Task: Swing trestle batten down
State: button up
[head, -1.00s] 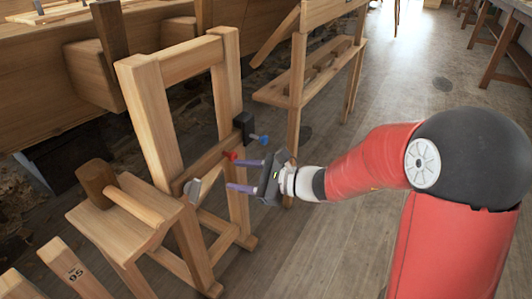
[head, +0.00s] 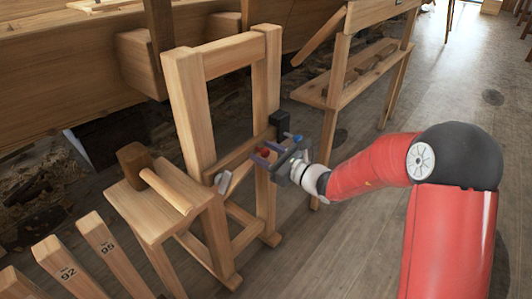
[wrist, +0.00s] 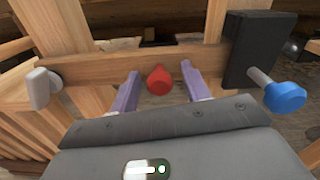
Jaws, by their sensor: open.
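The trestle (head: 190,110) is an upright wooden frame. Its batten (wrist: 95,68) runs nearly level across the posts; it also shows in the head view (head: 238,156). A red knob (wrist: 160,80) stands out from the batten's middle. A grey metal piece (wrist: 42,88) is at the batten's left end. A black block (wrist: 252,45) with a blue knob (wrist: 285,96) is at its right end. My gripper (wrist: 160,73) is open, its purple fingers on either side of the red knob with gaps visible. In the head view my gripper (head: 264,153) partly covers the knob.
A small wooden stool (head: 140,215) with a mallet (head: 135,160) on it stands left of the trestle. Numbered boards (head: 65,262) stand at the lower left. A wooden bench (head: 340,85) is behind to the right. The floor (head: 300,250) in front is clear.

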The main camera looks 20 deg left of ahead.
grip_shut()
jog(key=shift+f, duration=0.1)
dwell(0.3)
